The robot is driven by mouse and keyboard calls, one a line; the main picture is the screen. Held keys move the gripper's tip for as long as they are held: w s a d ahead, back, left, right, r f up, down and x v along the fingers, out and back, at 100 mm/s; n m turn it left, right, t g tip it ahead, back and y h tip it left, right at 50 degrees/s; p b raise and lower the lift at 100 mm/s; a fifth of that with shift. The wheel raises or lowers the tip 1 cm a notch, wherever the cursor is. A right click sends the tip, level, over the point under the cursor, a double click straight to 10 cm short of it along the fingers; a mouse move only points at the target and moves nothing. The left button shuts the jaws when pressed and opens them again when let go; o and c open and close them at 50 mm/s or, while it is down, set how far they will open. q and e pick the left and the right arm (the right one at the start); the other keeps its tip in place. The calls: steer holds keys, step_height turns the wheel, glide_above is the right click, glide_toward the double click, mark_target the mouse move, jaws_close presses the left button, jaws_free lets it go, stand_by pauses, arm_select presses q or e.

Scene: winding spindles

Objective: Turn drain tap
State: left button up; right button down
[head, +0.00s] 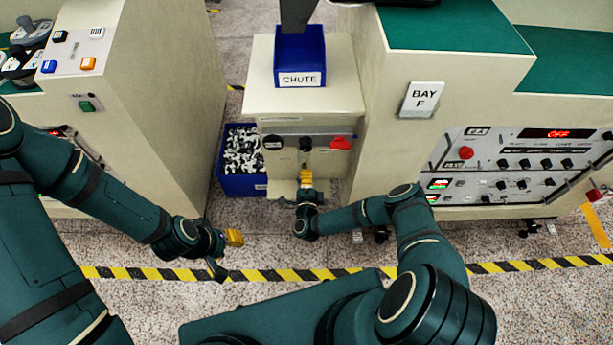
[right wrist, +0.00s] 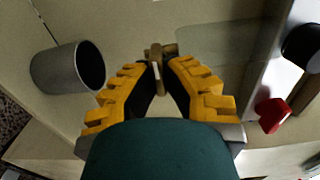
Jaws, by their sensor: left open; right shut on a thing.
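The drain tap (right wrist: 157,54) is a small brass piece with a short lever, on a cream panel in the right wrist view. My right gripper (right wrist: 159,70) has its yellow fingers closed around the tap's lever. In the head view, my right gripper (head: 306,178) is at the front of the cream cabinet, below its knob strip, and hides most of the tap there. My left gripper (head: 232,240) has yellow fingertips, is open and empty, and hangs over the floor at the left, apart from the cabinet.
A grey cup-like cylinder (right wrist: 68,70) sits left of the tap in the right wrist view, and a red knob (right wrist: 271,114) at the right. A blue bin (head: 240,186) of black and white pieces stands left of the cabinet. A blue chute box (head: 299,55) is on top.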

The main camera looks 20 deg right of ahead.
stand_by(0.5)
steer(key=c, duration=1.1)
jaws_free()
steer(key=shift+w, duration=0.1)
steer(key=shift+o, duration=0.2)
steer(key=v, duration=0.7)
steer(key=shift+s, duration=0.3)
steer(key=shift+a+r, duration=0.1)
